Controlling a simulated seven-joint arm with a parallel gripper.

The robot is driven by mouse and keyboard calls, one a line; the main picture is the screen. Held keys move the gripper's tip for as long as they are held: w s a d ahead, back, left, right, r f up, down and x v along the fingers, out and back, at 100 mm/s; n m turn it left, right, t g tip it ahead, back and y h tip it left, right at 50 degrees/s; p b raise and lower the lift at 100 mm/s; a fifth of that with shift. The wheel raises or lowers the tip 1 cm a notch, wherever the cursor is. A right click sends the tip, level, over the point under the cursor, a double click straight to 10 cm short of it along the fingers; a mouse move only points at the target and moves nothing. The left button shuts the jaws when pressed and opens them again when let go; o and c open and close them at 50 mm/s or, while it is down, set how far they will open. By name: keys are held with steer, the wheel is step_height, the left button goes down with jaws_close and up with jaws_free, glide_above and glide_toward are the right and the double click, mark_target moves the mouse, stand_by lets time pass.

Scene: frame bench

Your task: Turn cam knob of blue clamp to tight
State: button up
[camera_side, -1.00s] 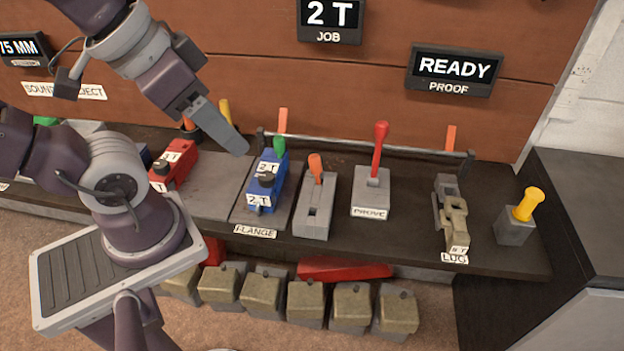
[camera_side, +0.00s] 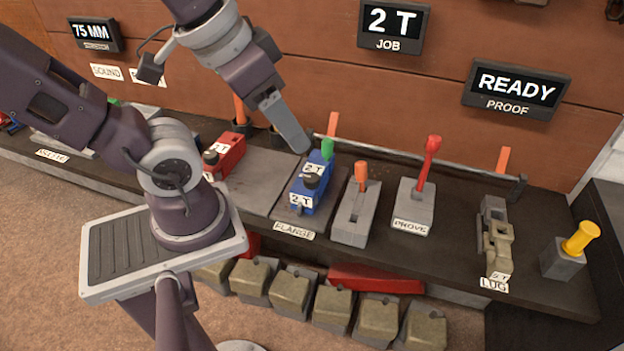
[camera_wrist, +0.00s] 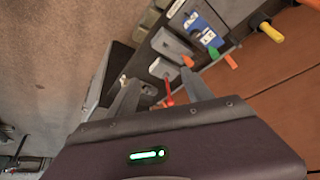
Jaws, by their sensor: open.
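The blue clamp (camera_side: 308,196) sits on the grey plate marked FLANGE on the bench. It bears 2 T labels, a green handle at its back and a dark cam knob (camera_side: 311,182) on top. It also shows in the wrist view (camera_wrist: 200,31), near the top. My gripper (camera_side: 303,148) is above and behind the blue clamp, close to the green handle in the picture, pointing down and to the right. In the wrist view its two fingers (camera_wrist: 160,88) are spread apart with nothing held between them. The knob's exact setting is too small to read.
Right of the clamp stand a grey block with an orange lever (camera_side: 358,212), the PROVE block with a red lever (camera_side: 412,208), the LUG clamp (camera_side: 495,240) and a yellow-handled block (camera_side: 570,252). A red clamp (camera_side: 224,156) is to the left. A rail (camera_side: 420,160) runs behind.

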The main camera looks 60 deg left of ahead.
steer(key=w+a+f+n+g+y, duration=0.2)
steer(key=w+a+f+n, duration=0.2)
steer(key=w+a+n, duration=0.15)
steer(key=n+g+h, duration=0.2)
steer(key=n+g, duration=0.1)
steer(key=n, duration=0.8)
glide_above(312, 177)
step_height(312, 177, down, 15)
steer(key=shift+f, duration=0.1)
steer(key=shift+n, duration=0.35)
step_height(312, 177, down, 7)
steer(key=shift+f, duration=0.2)
steer(key=shift+c, duration=0.2)
jaws_close()
